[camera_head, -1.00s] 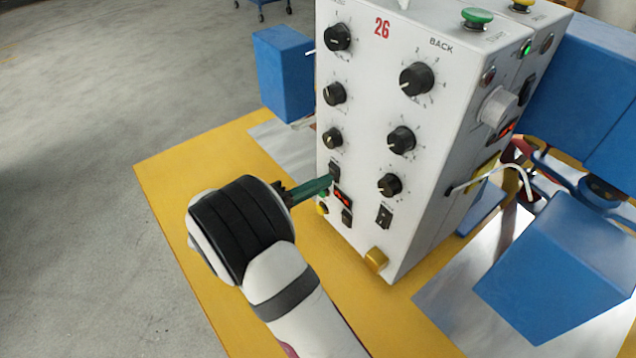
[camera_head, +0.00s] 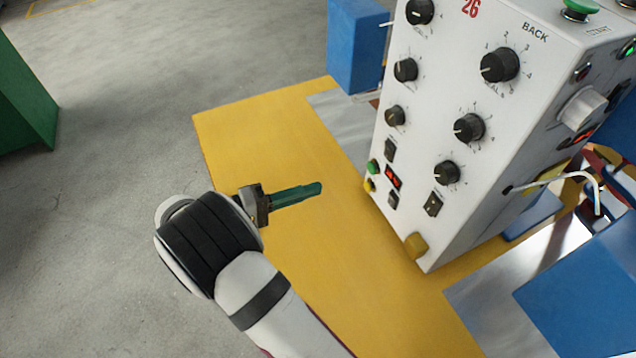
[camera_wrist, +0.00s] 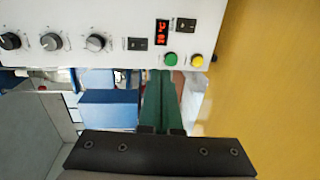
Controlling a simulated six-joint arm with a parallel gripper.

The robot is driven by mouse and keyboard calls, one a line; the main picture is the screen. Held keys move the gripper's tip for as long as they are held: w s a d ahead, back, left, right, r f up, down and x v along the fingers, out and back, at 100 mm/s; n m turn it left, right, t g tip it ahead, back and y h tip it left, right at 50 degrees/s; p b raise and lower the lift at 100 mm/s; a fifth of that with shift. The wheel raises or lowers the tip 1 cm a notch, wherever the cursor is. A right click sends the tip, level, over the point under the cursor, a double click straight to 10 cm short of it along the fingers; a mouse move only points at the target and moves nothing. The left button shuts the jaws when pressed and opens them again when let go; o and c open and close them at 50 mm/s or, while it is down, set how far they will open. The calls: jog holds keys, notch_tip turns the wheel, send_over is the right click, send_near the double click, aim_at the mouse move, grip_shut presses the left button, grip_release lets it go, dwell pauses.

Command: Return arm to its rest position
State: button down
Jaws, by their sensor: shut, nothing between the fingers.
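My gripper (camera_head: 318,188) has green fingers, pressed together with nothing between them. In the head view it is left of the white control box (camera_head: 500,130), over the yellow table top (camera_head: 285,140), with a clear gap to the box. In the wrist view my gripper (camera_wrist: 160,75) points towards the control panel (camera_wrist: 120,15), near its green button (camera_wrist: 170,58) and yellow button (camera_wrist: 196,61). The panel also carries several black knobs, rocker switches and a small red display (camera_wrist: 162,32).
Blue machine parts stand behind the box (camera_head: 357,45) and at the lower right (camera_head: 580,300). A green block (camera_head: 22,95) stands on the grey floor (camera_head: 110,230) at the far left.

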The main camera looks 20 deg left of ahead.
dwell(0.3)
jog(key=s+d+r+m+g+y, duration=0.1)
jog(key=s+d+r+m+g, duration=0.1)
jog(key=d+g, duration=0.35)
jog(key=s+d+r+m+g, duration=0.2)
jog(key=d+m+g, duration=0.1)
jog(key=d, duration=0.6)
jog(key=s+d+r+m+g+y, duration=0.1)
jog(key=s+d+r+m+g, duration=0.1)
jog(key=d+g, duration=0.35)
jog(key=s+d+m+t+y, duration=0.2)
jog(key=s+m+y, duration=0.5)
jog(key=s+y, duration=0.4)
jog(key=s, duration=0.3)
jog(key=shift+s+f+m+y, duration=0.15)
jog(key=shift+s+m+y, duration=0.15)
jog(key=shift+s, duration=0.05)
jog(key=shift+d, duration=0.1)
